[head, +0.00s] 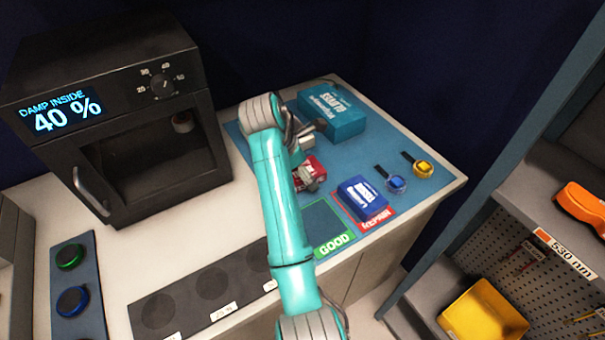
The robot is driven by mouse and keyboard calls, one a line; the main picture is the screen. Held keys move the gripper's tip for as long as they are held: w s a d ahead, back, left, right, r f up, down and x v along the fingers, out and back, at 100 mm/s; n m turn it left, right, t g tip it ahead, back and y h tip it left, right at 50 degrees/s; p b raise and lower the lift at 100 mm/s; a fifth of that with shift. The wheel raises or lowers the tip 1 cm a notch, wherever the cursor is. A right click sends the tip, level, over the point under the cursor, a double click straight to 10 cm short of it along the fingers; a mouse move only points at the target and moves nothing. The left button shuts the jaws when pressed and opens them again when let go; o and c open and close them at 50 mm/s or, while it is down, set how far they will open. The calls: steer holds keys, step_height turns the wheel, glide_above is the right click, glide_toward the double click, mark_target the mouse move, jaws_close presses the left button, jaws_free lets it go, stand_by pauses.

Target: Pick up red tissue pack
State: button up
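The red tissue pack (314,165) is on the blue mat (386,150), right of my arm and in front of the blue gloves box. My gripper (308,180) is at the pack, over its near left part. The gripper and arm hide part of the pack. The fingers are small and dark here, so I cannot tell whether they are open or shut on it, nor whether the pack is lifted.
A blue tissue pack (362,198) lies on the red-labelled square, beside the empty green GOOD square (323,222). The gloves box (332,114) stands behind. Blue (397,184) and yellow (423,168) round items lie right. A black chamber (110,110) stands left.

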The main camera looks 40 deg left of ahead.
steer(key=shift+f, duration=0.2)
steer(key=c, duration=1.2)
steer(key=shift+r, duration=0.1)
